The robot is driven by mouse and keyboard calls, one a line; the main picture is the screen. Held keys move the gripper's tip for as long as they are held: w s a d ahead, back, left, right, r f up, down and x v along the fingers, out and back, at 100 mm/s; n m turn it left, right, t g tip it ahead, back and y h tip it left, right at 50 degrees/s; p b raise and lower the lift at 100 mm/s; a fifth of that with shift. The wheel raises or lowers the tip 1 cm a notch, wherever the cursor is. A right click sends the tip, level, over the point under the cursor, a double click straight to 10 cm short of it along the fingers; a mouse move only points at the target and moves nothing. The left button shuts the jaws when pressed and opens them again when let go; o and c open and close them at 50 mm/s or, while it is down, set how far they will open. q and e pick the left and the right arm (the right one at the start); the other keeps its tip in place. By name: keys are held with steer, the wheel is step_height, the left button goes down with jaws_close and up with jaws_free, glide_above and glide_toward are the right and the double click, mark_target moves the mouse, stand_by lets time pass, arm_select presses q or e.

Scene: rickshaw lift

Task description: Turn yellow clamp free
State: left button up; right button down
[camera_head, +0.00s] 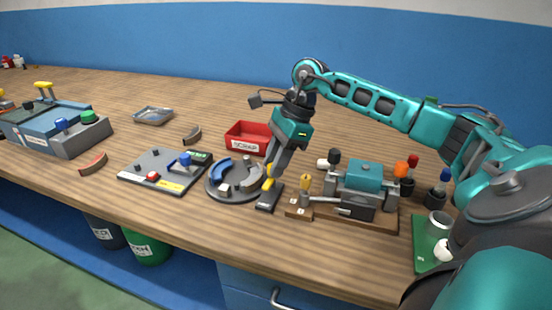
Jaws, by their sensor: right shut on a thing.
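The yellow clamp (268,184) is at the right edge of a round dark fixture (222,198) on the bench. A short black block (268,199) lies just in front of it. My right gripper (270,174) reaches down from above and is shut on the yellow clamp; its fingers hide part of it. The round fixture carries a blue curved piece (219,170) and a grey curved piece (253,174). My left gripper is not in view.
A red scrap bin (248,136) stands just behind the fixture. A grey board (160,173) with knobs lies to the left, and a teal vise-like device (365,180) stands to the right. The back of the bench is fairly clear.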

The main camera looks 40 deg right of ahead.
steer(key=shift+n, duration=0.4)
steer(key=c, duration=0.9)
jaws_free()
steer(key=shift+o, duration=0.2)
steer(key=p+v, duration=0.1)
steer(key=v, duration=1.2)
steer(key=shift+w+p, duration=0.2)
steer(key=shift+p, duration=0.15)
steer(key=shift+a, duration=0.15)
